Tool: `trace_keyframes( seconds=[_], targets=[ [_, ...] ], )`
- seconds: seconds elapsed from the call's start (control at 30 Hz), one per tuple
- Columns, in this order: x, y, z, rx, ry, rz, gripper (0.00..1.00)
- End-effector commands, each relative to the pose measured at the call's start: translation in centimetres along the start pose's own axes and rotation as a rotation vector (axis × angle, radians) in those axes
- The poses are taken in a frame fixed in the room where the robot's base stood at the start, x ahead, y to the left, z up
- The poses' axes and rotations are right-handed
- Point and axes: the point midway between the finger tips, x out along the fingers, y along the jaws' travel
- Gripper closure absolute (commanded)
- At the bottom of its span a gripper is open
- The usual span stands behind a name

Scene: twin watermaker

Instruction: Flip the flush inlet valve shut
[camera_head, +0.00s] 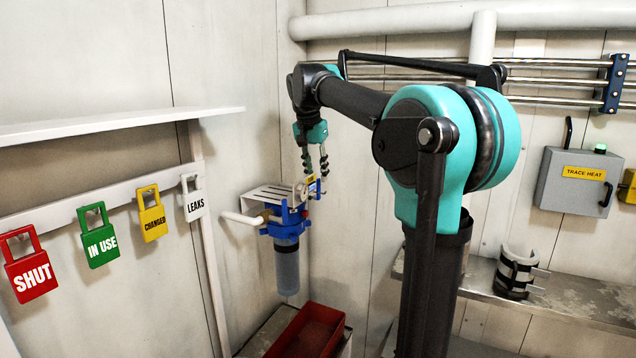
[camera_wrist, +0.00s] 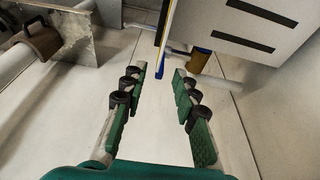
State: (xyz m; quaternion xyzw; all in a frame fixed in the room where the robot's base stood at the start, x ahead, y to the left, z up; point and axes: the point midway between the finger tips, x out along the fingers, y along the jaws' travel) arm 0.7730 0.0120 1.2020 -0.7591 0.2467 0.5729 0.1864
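My gripper (camera_head: 315,167) points down just above the blue-topped filter housing (camera_head: 286,228) on the wall bracket. In the wrist view my gripper (camera_wrist: 160,77) is open, with a clear gap between its two green fingers. A thin upright piece with blue and yellow edges (camera_wrist: 162,42) shows in line with that gap, seen nearly edge-on. It seems to be the small yellow-and-blue part (camera_head: 311,183) by the fingertips in the head view. I cannot tell whether this is the flush inlet valve's handle, or whether the fingers touch it.
The slotted white bracket (camera_wrist: 262,22) and a brass fitting (camera_wrist: 200,60) lie close to the fingers. A white pipe (camera_head: 242,219) sticks out left of the housing. A red tray (camera_head: 307,330) is below. Hanging tags (camera_head: 31,267) and a grey trace heat box (camera_head: 578,184) are farther off.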

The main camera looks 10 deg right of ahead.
Motion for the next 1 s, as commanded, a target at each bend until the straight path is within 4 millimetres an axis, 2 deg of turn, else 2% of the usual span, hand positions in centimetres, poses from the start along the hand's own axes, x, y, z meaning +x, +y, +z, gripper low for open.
trace_keyframes(
  seconds=[0.03,0.2,0.4,0.6,1.0],
  targets=[
    [-1.2,0.0,0.0,-0.001,0.0,0.0,0.71],
    [-4.5,0.0,0.0,-0.002,0.0,0.0,0.71],
    [-7.0,0.0,0.0,-0.001,0.0,0.0,0.71],
    [-7.7,0.0,0.0,0.0,0.0,0.0,0.71],
    [-7.7,0.0,0.0,-0.001,0.0,0.0,0.71]
  ],
)
